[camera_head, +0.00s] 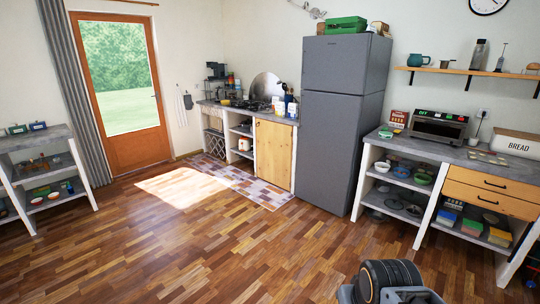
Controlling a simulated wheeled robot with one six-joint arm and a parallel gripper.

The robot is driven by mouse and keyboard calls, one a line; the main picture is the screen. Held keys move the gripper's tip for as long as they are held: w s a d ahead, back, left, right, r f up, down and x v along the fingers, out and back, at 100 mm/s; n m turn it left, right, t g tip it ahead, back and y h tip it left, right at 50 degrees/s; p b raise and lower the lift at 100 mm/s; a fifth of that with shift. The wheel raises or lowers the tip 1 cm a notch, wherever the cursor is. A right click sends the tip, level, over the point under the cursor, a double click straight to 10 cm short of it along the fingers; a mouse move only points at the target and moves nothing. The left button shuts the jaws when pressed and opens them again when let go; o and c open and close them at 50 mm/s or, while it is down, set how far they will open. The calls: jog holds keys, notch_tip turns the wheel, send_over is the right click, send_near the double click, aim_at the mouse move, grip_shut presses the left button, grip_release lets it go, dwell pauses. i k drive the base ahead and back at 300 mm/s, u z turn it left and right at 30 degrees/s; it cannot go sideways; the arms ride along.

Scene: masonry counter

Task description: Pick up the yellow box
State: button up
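Several small boxes stand on the lower shelf of the right counter. A yellowish box (499,237) is the rightmost of them, under the drawers. No gripper fingers show. Part of my own arm is at the bottom edge, on the floor side of the counter, well apart from the boxes.
The right counter (455,153) carries a toaster oven (439,126) and a bread bin (517,144). A grey fridge (340,120) stands left of it. A shelf unit (45,150) is at the far left. The wooden floor (210,245) between is clear.

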aim_at(279, 106)
jog(key=u, duration=0.6)
jog(key=i, duration=2.4)
jog(key=z, duration=0.3)
jog(key=i, duration=2.3)
jog(key=z, duration=0.65)
